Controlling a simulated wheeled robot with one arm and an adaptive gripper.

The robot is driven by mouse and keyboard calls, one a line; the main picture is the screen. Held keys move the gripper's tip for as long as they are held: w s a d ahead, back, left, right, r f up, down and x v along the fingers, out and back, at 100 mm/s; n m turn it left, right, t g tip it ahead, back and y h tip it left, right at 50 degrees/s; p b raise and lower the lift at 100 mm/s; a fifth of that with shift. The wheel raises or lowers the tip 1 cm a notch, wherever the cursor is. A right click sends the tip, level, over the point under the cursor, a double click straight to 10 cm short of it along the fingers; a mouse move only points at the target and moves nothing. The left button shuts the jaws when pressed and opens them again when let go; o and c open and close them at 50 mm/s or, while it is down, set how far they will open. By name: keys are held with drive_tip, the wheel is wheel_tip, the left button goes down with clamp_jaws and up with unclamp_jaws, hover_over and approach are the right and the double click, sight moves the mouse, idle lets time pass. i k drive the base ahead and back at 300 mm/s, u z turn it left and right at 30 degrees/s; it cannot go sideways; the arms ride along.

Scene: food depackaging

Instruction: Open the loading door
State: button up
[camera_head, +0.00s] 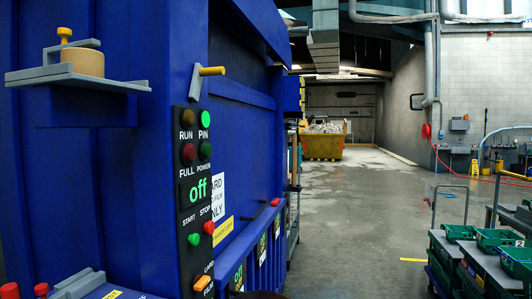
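A large blue machine (155,60) fills the left side of the head view. Its control panel (193,200) carries coloured lamps, buttons and a display reading "off". A grey lever with a yellow grip (211,71) sticks out above the panel. At the upper left, a grey bracket (108,82) holds a tan round block (82,62) with a yellow knob on top. I cannot tell for sure which blue panel is the loading door, and no open gap shows in the near face. My gripper is not in view.
Carts with green crates (495,238) stand at the lower right. A yellow skip (322,146) with pale scrap stands far back. More blue machine units stand along the left. The wet concrete floor (355,215) between machines and carts is mostly clear. A red hose hangs at the right.

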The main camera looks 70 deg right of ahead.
sight(243, 118)
drive_tip(key=z, duration=3.45)
drive_tip(key=i, duration=2.15)
drive_tip(key=u, duration=3.2)
drive_tip(key=i, duration=0.3)
drive_tip(key=z, duration=0.05)
